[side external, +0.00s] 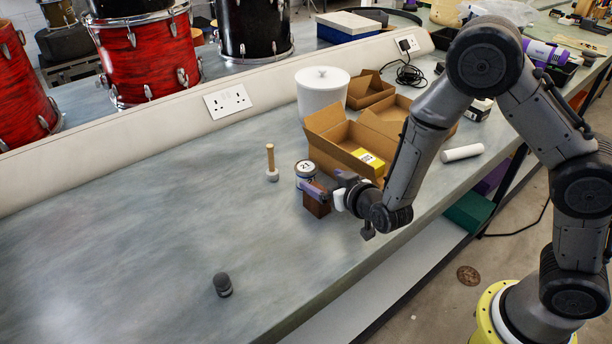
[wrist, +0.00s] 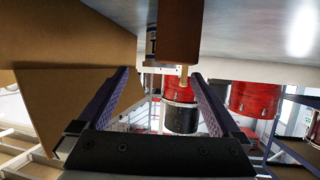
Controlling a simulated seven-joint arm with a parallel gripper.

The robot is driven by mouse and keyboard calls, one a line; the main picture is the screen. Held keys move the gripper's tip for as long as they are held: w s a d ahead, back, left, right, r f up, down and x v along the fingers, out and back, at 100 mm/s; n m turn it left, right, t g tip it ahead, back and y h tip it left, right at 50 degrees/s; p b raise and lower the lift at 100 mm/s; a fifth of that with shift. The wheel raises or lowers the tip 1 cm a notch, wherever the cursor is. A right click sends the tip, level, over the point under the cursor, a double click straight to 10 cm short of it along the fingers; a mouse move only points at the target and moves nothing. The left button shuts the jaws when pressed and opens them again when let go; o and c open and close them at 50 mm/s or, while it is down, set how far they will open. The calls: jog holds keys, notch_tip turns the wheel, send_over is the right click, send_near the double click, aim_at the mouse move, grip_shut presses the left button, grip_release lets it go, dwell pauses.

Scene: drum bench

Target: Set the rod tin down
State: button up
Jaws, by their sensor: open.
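A small round tin (side external: 306,170) with a pale lid marked 21 stands upright on the bench, which I take for the rod tin. A dark brown wooden block (side external: 318,207) stands close in front of it. My gripper (side external: 314,188) is open and empty, low over the bench at the block's top and beside the tin. In the wrist view, which is upside down, the block (wrist: 180,32) hides most of the tin (wrist: 151,42). The two purple finger pads (wrist: 160,75) are spread wide with nothing between them.
An open cardboard box (side external: 345,140) with a yellow label stands just behind my gripper. A wooden peg (side external: 271,160) on a pale base stands left of the tin. A dark cylinder (side external: 222,285) stands at the front left. The bench's left side (side external: 120,240) is clear.

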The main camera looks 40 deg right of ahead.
aim_at(307, 170)
jog(key=shift+x, duration=3.95)
jog(key=shift+r, duration=0.1)
grip_shut()
jog(key=shift+a+r, duration=0.3)
jog(key=shift+r, duration=0.2)
notch_tip(307, 170, up, 6)
jog(key=shift+a+r, duration=0.15)
jog(key=shift+a, duration=0.05)
jog(key=a, duration=1.9)
